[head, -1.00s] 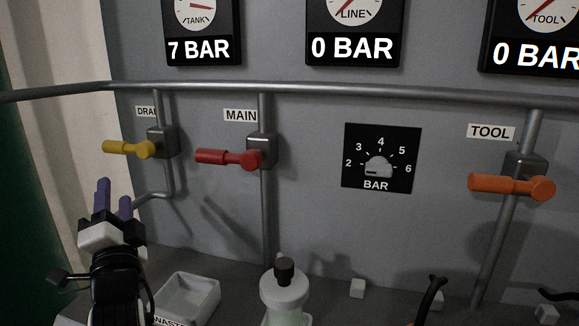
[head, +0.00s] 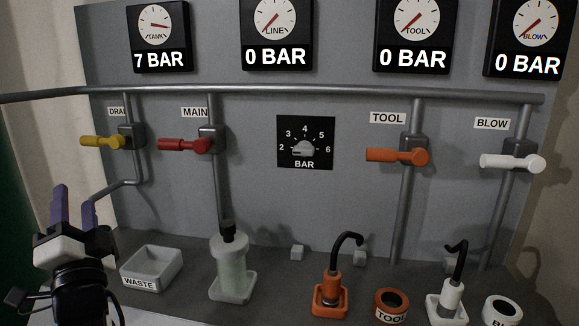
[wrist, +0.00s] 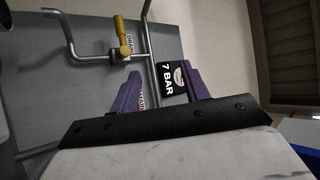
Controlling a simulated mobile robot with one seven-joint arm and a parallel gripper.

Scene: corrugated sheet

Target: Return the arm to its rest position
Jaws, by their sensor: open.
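My gripper (head: 76,208) is at the lower left of the head view, its two purple fingers apart and pointing up, with nothing between them. It is in front of the panel's left edge, below the yellow drain valve handle (head: 101,142) and apart from it. In the wrist view my gripper (wrist: 160,90) also shows open and empty, with the panel, the yellow handle (wrist: 123,36) and the 7 BAR tank gauge (wrist: 172,80) beyond the fingers.
The red main handle (head: 184,145), orange tool handle (head: 396,156) and white blow handle (head: 511,162) stick out from the panel. A waste tray (head: 152,270), a bottle (head: 231,268) and an orange hose holder (head: 330,295) stand on the bench.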

